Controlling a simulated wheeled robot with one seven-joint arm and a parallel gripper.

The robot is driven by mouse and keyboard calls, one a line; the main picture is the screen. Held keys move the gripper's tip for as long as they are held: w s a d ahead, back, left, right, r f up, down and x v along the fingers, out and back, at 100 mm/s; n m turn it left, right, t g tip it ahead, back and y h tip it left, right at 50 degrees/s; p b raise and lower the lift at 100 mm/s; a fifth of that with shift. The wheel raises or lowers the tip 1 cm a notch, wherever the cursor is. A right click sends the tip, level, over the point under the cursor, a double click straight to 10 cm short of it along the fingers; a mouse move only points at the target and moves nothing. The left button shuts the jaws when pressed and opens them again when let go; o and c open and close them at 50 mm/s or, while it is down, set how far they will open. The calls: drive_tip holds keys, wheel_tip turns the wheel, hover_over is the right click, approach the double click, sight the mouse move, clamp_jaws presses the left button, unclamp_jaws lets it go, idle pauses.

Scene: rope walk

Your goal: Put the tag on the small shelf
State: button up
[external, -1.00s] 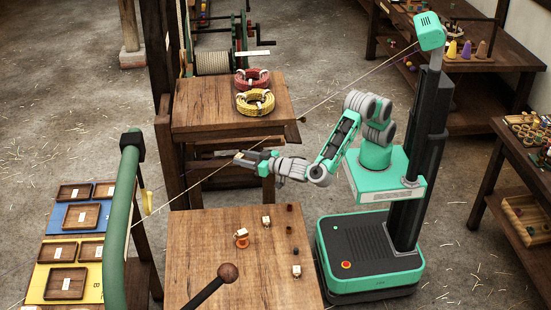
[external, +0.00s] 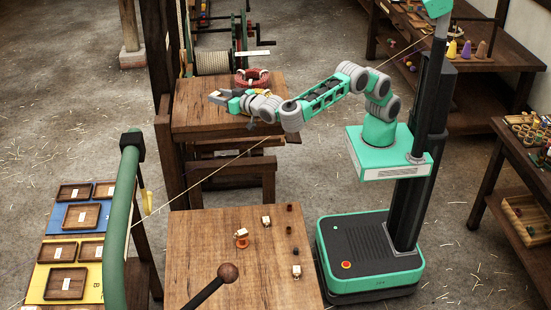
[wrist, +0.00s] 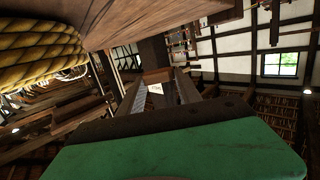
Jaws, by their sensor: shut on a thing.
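My gripper (external: 218,96) is above the left part of the raised wooden stand top (external: 190,118). In the wrist view its two fingers (wrist: 158,90) are shut on the tag (wrist: 156,87), a small pale piece with dark marks. In the external view the tag is a small pale-yellow patch at the fingertips (external: 216,94). A lower wooden ledge (external: 235,163) sits under the stand top; I cannot tell which surface is the small shelf.
A red rope coil (external: 243,76) lies on the stand top; a yellow coil (wrist: 35,50) beside it is mostly hidden by my arm in the external view. A taut line (external: 190,184) crosses below my arm. The front table (external: 200,240) holds small blocks and a knobbed lever (external: 228,272).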

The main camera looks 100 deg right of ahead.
sight(221, 117)
wheel_tip(221, 117, down, 6)
drive_tip(key=shift+f+p, duration=0.15)
drive_tip(key=shift+p, duration=0.45)
drive_tip(key=shift+f, duration=0.35)
drive_tip(key=shift+f, duration=0.1)
drive_tip(key=shift+f+b, duration=0.15)
drive_tip(key=shift+b, duration=0.2)
drive_tip(key=o, duration=1.3)
